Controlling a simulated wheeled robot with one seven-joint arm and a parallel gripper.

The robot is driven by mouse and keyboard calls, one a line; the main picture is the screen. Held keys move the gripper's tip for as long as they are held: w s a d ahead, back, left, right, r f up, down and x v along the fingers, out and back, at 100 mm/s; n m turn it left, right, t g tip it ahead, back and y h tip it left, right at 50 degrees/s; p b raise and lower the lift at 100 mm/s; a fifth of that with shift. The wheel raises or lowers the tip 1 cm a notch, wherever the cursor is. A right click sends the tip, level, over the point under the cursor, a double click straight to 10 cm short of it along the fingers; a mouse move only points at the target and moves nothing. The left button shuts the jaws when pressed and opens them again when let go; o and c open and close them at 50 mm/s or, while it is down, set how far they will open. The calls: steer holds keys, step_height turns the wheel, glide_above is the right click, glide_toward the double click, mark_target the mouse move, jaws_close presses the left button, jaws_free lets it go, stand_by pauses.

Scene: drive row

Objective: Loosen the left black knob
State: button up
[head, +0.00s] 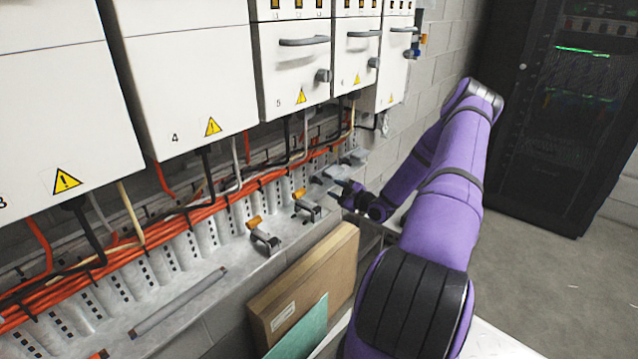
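Two dark knobs show at the lower right corners of the white drive cabinets. The left knob (322,75) is on the cabinet marked 5, below its grey handle. The other knob (373,62) is on the cabinet to its right. My gripper (346,193) is dark and small in the head view, at the end of my purple arm. It is below and slightly right of the left knob, apart from it, just over the ledge near some grey clamp-like parts. I cannot tell whether its fingers are open or shut.
Orange cables (185,212) run along the wall under the cabinets. Orange-and-grey clamps (263,235) stand on the ledge, with a grey bar (178,302) farther left. A cardboard box (305,283) and a green panel (300,332) lean below. A black rack (555,110) stands at right.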

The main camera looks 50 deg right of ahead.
mark_target(321, 182)
steer(key=w, duration=0.7)
steer(key=shift+w+a, duration=0.25)
steer(key=shift+a, duration=0.05)
jaws_close()
